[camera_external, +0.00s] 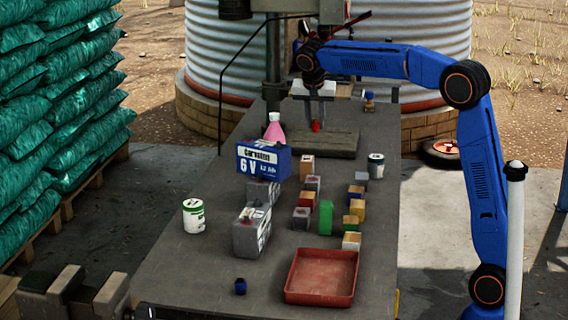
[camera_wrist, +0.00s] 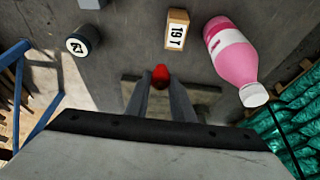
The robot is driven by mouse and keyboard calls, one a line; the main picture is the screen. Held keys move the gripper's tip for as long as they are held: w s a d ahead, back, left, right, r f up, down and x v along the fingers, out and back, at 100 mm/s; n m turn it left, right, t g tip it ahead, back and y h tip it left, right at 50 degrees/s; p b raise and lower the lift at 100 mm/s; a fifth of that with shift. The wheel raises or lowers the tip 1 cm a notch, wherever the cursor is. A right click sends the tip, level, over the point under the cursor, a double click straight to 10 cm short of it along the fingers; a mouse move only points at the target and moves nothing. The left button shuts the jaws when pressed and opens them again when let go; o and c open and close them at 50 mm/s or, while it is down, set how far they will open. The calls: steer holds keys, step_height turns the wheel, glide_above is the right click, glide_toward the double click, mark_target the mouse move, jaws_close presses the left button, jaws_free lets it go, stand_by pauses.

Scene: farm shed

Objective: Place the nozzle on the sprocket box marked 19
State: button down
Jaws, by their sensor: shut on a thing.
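My gripper (camera_external: 317,122) hangs over the drill press base plate at the far end of the table. It is shut on a small red nozzle (camera_wrist: 160,76), which sits between the fingertips; the nozzle also shows in the external view (camera_external: 316,126). The sprocket box marked 19 (camera_wrist: 177,30) is tan with a white label, and stands beyond the nozzle in the wrist view. It appears to be the tan box (camera_external: 307,170) just in front of the plate in the external view. The nozzle is apart from the box.
A pink bottle (camera_wrist: 230,50) and a dark can (camera_wrist: 83,40) flank the box. Several small boxes (camera_external: 326,216), grey batteries (camera_external: 250,232), a blue-white battery box (camera_external: 264,160), a white can (camera_external: 194,216) and a red tray (camera_external: 321,276) stand nearer. The drill press column (camera_external: 273,65) rises beside my gripper.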

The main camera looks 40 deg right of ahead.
steer(key=a+r, duration=0.2)
steer(key=a, duration=0.1)
glide_toward(306, 156)
steer(key=shift+x, duration=2.75)
steer(key=shift+s+f, duration=0.15)
steer(key=shift+f, duration=0.05)
steer(key=c, duration=1.5)
jaws_free()
steer(key=shift+c, duration=0.2)
steer(key=shift+r, duration=0.1)
